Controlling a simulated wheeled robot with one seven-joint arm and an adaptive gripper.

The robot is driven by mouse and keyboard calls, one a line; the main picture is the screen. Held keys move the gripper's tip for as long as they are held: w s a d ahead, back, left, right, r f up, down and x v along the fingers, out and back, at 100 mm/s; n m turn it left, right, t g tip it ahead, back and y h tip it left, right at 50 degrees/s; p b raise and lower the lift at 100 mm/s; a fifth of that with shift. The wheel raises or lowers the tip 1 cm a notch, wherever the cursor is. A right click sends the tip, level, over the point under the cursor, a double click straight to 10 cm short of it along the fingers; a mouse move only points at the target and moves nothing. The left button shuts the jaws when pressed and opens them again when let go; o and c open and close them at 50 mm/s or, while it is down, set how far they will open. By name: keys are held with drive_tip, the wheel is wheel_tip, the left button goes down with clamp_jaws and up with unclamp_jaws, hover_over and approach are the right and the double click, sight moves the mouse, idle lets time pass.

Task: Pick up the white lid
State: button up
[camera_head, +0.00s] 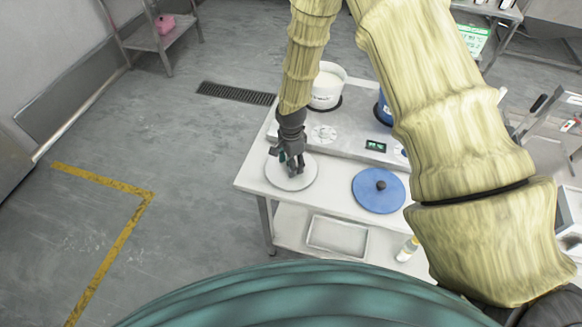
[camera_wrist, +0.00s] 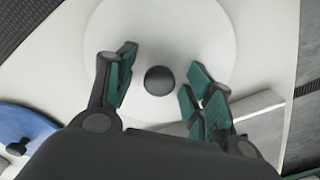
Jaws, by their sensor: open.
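The white lid (camera_head: 304,178) lies flat on the table near its left end, with a dark round knob in its middle. In the wrist view the lid (camera_wrist: 190,28) fills the middle and its black knob (camera_wrist: 159,80) shows between the fingers. My gripper (camera_head: 291,168) is over the lid; in the wrist view my gripper (camera_wrist: 155,82) has its green-padded fingers apart, one on each side of the knob, with gaps to it. In the head view the gripper hides most of the knob. I cannot tell the exact height of the fingertips over the lid.
A blue lid (camera_head: 379,191) with a dark knob lies to the right on the white table (camera_head: 256,186). Behind stand a grey machine with dials, a white container (camera_head: 327,88) and a blue one. A tray (camera_head: 338,236) and a small bottle (camera_head: 407,249) are on the lower shelf.

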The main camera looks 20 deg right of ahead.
drive_tip(key=c, duration=1.2)
drive_tip(key=shift+o, duration=0.2)
drive_tip(key=shift+r, duration=0.15)
